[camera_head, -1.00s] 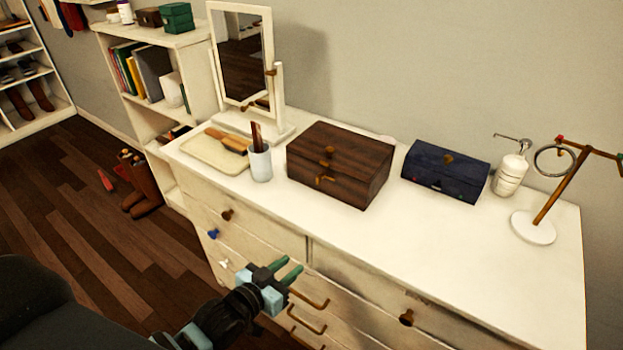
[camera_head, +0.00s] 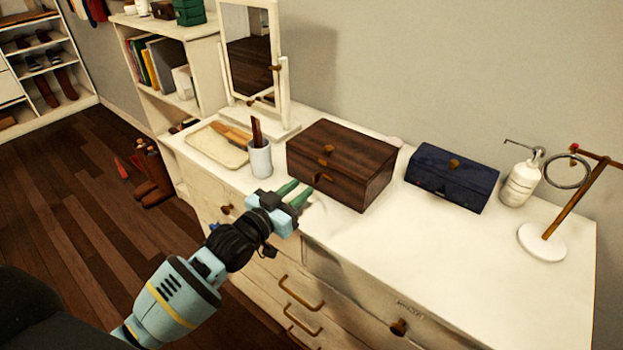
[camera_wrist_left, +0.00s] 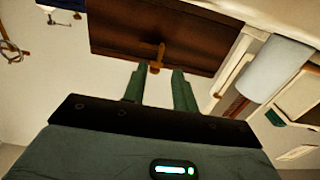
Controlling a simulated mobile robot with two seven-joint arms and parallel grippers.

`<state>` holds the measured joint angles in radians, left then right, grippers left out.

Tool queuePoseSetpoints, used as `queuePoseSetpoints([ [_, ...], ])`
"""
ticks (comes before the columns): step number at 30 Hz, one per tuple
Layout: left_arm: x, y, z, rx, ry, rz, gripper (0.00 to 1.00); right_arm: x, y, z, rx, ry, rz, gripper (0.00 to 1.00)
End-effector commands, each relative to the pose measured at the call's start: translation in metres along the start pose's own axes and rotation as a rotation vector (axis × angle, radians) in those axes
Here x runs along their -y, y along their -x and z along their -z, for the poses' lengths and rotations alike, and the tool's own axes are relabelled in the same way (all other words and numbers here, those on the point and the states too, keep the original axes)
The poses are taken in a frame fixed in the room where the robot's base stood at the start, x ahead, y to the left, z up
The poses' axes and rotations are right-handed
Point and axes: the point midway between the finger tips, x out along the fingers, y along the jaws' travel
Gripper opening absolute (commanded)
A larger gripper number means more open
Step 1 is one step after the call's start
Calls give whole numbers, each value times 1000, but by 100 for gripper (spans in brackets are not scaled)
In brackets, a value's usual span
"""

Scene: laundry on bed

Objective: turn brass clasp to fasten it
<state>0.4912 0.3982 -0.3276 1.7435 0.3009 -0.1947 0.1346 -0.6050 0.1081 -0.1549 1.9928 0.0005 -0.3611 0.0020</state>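The dark brown wooden box (camera_head: 350,165) stands shut on the white dresser. Its small brass clasp (camera_head: 324,177) is on the front face, below a brass knob (camera_head: 327,150). In the left wrist view, the clasp (camera_wrist_left: 157,58) shows on the box (camera_wrist_left: 195,35), between the lines of my two fingers. My left gripper (camera_head: 303,187) has green fingers, parted and empty. It is just in front of the box, pointing at the clasp; the fingertips seem short of it. Whether they touch it cannot be told. My right gripper is not in view.
On the dresser (camera_head: 450,255), a cup (camera_head: 260,160) with brushes and a tray (camera_head: 210,146) stand left of the box. A navy box (camera_head: 452,178), a pump bottle (camera_head: 521,180) and a ring stand (camera_head: 541,243) are at right. The front right dresser top is clear.

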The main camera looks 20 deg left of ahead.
Motion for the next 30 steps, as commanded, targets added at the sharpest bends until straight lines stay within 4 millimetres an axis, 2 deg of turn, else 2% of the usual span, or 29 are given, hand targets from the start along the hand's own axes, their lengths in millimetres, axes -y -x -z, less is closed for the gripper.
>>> queuePoseSetpoints([
  [3,0,-20,1,-2,0,0,28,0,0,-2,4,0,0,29],
  [10,0,-46,0,-1,-1,0,28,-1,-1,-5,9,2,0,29],
  [15,-1,-54,0,0,-1,-1,28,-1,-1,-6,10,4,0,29],
  [23,-1,-55,0,0,-1,0,28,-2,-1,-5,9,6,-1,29],
  [27,0,-55,0,0,-1,0,10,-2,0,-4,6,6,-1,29],
  [30,0,-55,0,0,-1,0,0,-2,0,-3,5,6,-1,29],
])
